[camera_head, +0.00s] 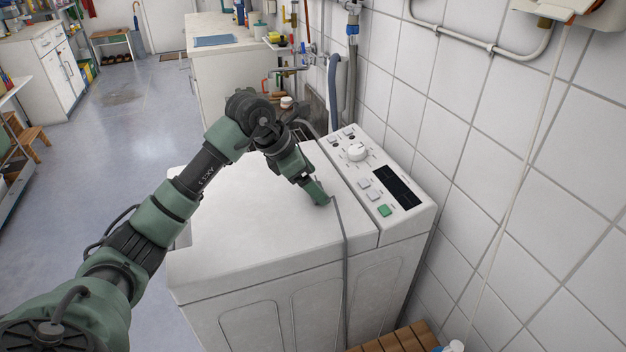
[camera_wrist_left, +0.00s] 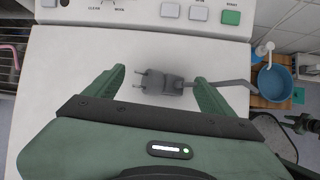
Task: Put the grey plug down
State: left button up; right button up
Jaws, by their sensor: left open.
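The grey plug (camera_wrist_left: 164,83) lies on the white top of the washing machine (camera_head: 250,225), in front of its control panel. In the left wrist view its two pins point left and its grey cord (camera_wrist_left: 228,82) runs off to the right. My left gripper (camera_wrist_left: 158,82) is open, with one finger on each side of the plug and a visible gap at the pin side. In the head view the gripper (camera_head: 318,196) is low over the machine top and hides the plug.
The control panel (camera_head: 376,178) with a knob, display and green button rises along the back of the machine. A tiled wall (camera_head: 480,150) stands close behind it. A wooden slatted stool (camera_head: 400,340) is at the lower right. The machine top is otherwise clear.

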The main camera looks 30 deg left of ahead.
pick_arm(q)
jog(key=v, duration=1.2)
jog(key=shift+b, duration=0.4)
jog(key=shift+r, duration=0.1)
